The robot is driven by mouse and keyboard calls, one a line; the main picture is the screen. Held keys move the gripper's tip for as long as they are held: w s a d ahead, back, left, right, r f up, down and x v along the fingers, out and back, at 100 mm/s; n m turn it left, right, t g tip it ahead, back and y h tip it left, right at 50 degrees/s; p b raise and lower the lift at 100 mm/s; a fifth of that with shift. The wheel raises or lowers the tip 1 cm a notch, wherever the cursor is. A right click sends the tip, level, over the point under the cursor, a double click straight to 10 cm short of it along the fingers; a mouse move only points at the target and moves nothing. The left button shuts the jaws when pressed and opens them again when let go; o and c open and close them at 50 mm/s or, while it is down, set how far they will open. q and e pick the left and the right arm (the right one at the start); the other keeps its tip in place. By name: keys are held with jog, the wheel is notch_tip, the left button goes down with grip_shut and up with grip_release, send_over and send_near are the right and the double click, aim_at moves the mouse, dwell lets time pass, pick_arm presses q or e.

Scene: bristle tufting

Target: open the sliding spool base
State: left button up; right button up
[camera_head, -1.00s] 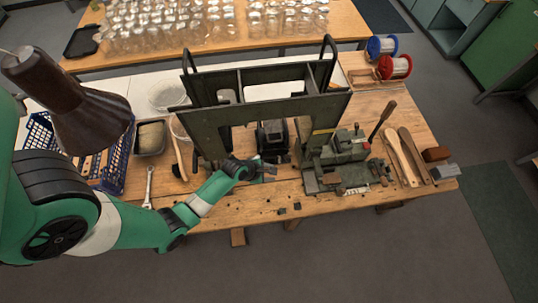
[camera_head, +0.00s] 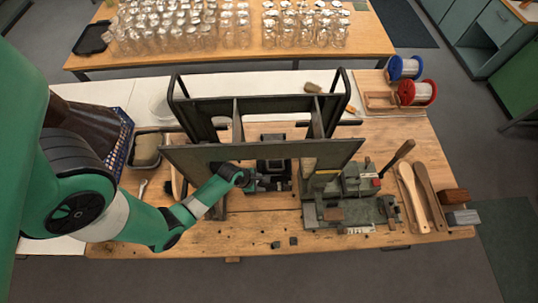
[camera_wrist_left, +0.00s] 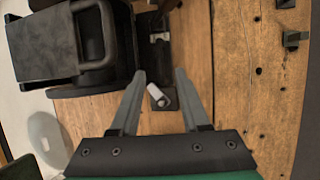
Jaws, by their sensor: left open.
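A dark machine unit (camera_head: 274,150) stands on the wooden bench under the dark metal frame, and I cannot tell for sure that it is the spool base. In the left wrist view a dark housing with a looped handle (camera_wrist_left: 95,35) fills the upper left. My left gripper (camera_head: 268,183) is at the unit's front edge. In the left wrist view its fingers (camera_wrist_left: 160,75) are open, one on each side of a small light metal knob (camera_wrist_left: 158,96) on a dark plate. Contact with the knob cannot be told. My right gripper is not in view.
The dark frame (camera_head: 200,155) rises close behind my left gripper. A green-grey fixture with a lever (camera_head: 345,195) stands to its right. Red (camera_head: 417,92) and blue (camera_head: 404,67) spools are at the back right.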

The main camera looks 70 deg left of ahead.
aim_at(270, 185)
pick_arm(q)
jog(key=b+x, duration=0.4)
jog(key=x, duration=0.2)
jog(key=shift+w+f+b, duration=0.25)
jog(key=shift+f+b, duration=0.1)
jog(key=shift+f, duration=0.15)
jog(key=shift+c, duration=0.3)
grip_shut()
dwell(0.6)
